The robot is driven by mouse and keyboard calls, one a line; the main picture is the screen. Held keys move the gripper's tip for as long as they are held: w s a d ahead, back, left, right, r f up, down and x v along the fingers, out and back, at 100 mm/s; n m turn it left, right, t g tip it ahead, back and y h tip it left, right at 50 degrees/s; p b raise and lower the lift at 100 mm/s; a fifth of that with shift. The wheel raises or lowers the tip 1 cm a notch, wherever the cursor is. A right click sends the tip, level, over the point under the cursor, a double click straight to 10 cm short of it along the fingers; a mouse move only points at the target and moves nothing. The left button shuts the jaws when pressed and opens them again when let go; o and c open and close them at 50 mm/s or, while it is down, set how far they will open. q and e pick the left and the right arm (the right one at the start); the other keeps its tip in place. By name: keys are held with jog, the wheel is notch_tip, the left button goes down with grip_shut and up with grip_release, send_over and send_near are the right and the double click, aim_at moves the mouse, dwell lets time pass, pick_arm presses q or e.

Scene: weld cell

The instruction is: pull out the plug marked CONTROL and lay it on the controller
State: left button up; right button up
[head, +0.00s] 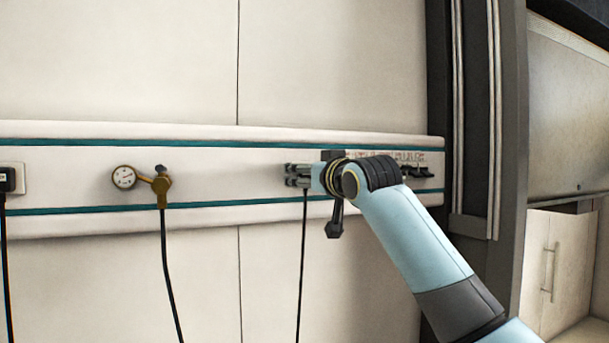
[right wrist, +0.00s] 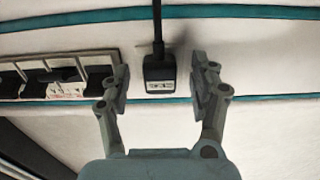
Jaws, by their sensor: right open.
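A black plug (right wrist: 159,75) with a small pale label sits at the wall rail in the right wrist view; I cannot read the label surely. Its black cable (right wrist: 157,25) runs to the top of that view. In the head view a cable (head: 303,250) hangs down below my right gripper (head: 292,175), which hides the plug. My right gripper, also in the right wrist view (right wrist: 160,72), is open, with a finger on each side of the plug and gaps between. I see no controller. My left gripper is not in view.
The pale wall rail (head: 220,172) has teal stripes. It carries a gauge with a brass valve (head: 162,182) and, far left, a black plug (head: 8,179) in a socket. A socket strip (right wrist: 60,76) with several dark inserts lies close beside my right gripper.

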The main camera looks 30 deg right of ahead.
dwell(0.8)
grip_shut()
dwell(0.5)
jog(key=shift+s, duration=0.2)
jog(key=shift+s+a, duration=0.2)
jog(key=shift+s, duration=2.6)
